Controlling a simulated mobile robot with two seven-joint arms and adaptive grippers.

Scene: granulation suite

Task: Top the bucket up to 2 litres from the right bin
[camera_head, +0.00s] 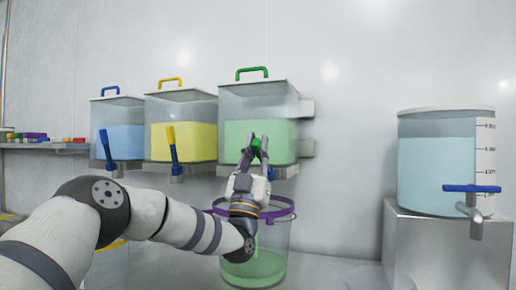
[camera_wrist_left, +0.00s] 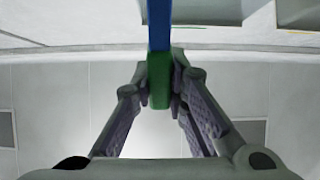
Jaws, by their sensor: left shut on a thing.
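The right bin (camera_head: 232,138) is a clear box with green contents and a green lid handle. My left gripper (camera_head: 257,158) is shut on the bin's green lever (camera_head: 256,146), in front of the bin. In the left wrist view, a green piece (camera_wrist_left: 160,80) sits between the fingers (camera_wrist_left: 160,98), with a blue bar above it. The clear bucket (camera_head: 277,236) with a purple rim stands below the right bin, with green material in its bottom. My arm and gripper hide part of its front. My right gripper is not in view.
A blue bin (camera_head: 121,138) and a yellow bin (camera_head: 183,140) with levers hang to the left. A water tank (camera_head: 437,165) with a blue tap handle stands on a block (camera_head: 440,243) at right. Small coloured items lie on a shelf (camera_head: 45,146) at far left.

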